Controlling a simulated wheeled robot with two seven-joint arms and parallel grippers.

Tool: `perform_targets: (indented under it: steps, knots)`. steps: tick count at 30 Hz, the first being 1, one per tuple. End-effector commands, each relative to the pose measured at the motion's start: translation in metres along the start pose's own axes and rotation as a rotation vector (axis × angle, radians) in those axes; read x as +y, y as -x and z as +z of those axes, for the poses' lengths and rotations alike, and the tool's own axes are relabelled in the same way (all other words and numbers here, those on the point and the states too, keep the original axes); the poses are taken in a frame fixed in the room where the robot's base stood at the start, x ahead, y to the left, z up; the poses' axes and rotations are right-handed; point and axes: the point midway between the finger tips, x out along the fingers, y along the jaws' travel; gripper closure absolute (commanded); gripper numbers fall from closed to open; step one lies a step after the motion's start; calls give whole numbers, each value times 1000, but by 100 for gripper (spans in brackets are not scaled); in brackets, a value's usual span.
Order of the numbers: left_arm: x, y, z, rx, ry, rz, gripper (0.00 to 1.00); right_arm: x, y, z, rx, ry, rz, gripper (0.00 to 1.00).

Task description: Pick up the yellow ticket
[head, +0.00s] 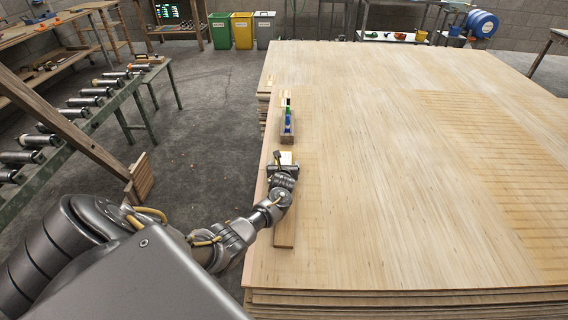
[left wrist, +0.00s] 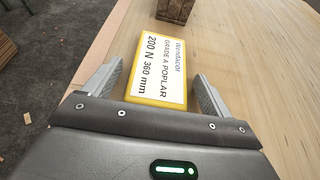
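The yellow ticket (left wrist: 160,55) is a flat white card with a yellow border and black print reading "GRADE A POPLAR". It lies near the left edge of the veneer stack (head: 400,140). In the head view only a pale part of the ticket (head: 287,156) shows beyond my left gripper (head: 284,164). In the left wrist view the open fingers of my left gripper (left wrist: 156,75) stand on either side of the ticket, with small gaps. My right gripper is not in view.
A wooden block (left wrist: 176,9) stands just beyond the ticket; in the head view a block (head: 287,138) there has blue and green items on it. A wooden strip (head: 285,232) lies under my forearm. The stack is clear to the right. A roller conveyor (head: 90,105) stands left.

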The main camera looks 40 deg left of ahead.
Motion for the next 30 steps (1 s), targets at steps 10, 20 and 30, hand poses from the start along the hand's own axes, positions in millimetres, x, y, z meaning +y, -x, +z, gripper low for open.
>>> perform_targets:
  steps: [10, 20, 30]
  knots:
    - [0, 1, 1, 0, 0, 0, 62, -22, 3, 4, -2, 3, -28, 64]
    - [0, 2, 6, -2, 0, 0, 62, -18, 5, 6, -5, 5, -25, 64]
    - [21, 31, 54, -6, -3, 1, 62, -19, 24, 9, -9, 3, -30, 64]
